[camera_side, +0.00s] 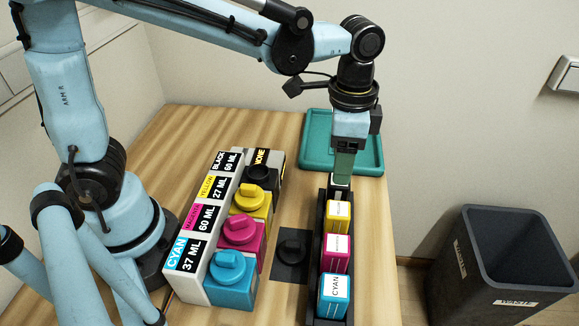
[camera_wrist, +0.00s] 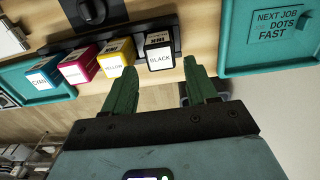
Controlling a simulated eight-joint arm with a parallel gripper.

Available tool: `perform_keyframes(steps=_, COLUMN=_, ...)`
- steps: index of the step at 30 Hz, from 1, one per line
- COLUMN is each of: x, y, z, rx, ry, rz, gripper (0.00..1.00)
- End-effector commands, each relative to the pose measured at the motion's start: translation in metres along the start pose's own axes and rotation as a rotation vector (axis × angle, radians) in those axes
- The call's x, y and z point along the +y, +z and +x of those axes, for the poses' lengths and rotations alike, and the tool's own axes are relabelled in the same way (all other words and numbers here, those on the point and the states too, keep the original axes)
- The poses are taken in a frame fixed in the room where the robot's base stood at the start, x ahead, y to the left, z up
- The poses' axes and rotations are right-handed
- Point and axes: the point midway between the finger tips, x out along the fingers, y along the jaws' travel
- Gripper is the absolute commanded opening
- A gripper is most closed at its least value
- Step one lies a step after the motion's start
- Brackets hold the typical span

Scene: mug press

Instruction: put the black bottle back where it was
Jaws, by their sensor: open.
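The black bottle (camera_wrist: 160,58), with a white label reading BLACK, stands at the end of the row of bottles in the dark rack (camera_side: 318,262). In the side view only a little of the black bottle (camera_side: 340,181) shows under my gripper (camera_side: 342,174). In the wrist view my gripper (camera_wrist: 160,72) is open, with one green finger on each side of the black bottle. I see a gap at each finger. Beside it in the rack stand the yellow bottle (camera_side: 338,216), the magenta bottle (camera_side: 336,252) and the cyan bottle (camera_side: 334,296).
A tank block (camera_side: 195,240) stands left of the rack; its cyan, magenta and yellow tanks wear caps, and the black opening (camera_side: 258,173) looks uncapped. A black cap (camera_side: 293,246) lies on a dark pad between. A teal tray (camera_side: 372,155) lies behind; a waste bin (camera_side: 505,265) stands right.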

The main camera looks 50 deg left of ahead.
Motion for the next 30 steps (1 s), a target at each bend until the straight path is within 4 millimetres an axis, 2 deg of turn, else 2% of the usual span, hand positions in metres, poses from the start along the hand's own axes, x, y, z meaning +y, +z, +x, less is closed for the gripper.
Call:
perform_keyframes(steps=3, x=0.000, y=0.000, z=-0.020, rx=0.000, ry=0.000, rz=0.000, gripper=0.57)
perform_keyframes(steps=9, x=0.000, y=0.000, z=-0.046, rx=0.000, ry=0.000, rz=0.000, gripper=0.57)
perform_keyframes(steps=17, x=-0.003, y=0.005, z=-0.059, rx=0.017, ry=-0.007, rz=-0.026, gripper=0.57)
perform_keyframes(steps=20, x=-0.011, y=0.019, z=-0.059, rx=0.068, ry=-0.030, rz=-0.099, gripper=0.57)
perform_keyframes(steps=30, x=-0.044, y=0.094, z=-0.040, rx=0.394, ry=-0.168, rz=-0.534, gripper=0.57)
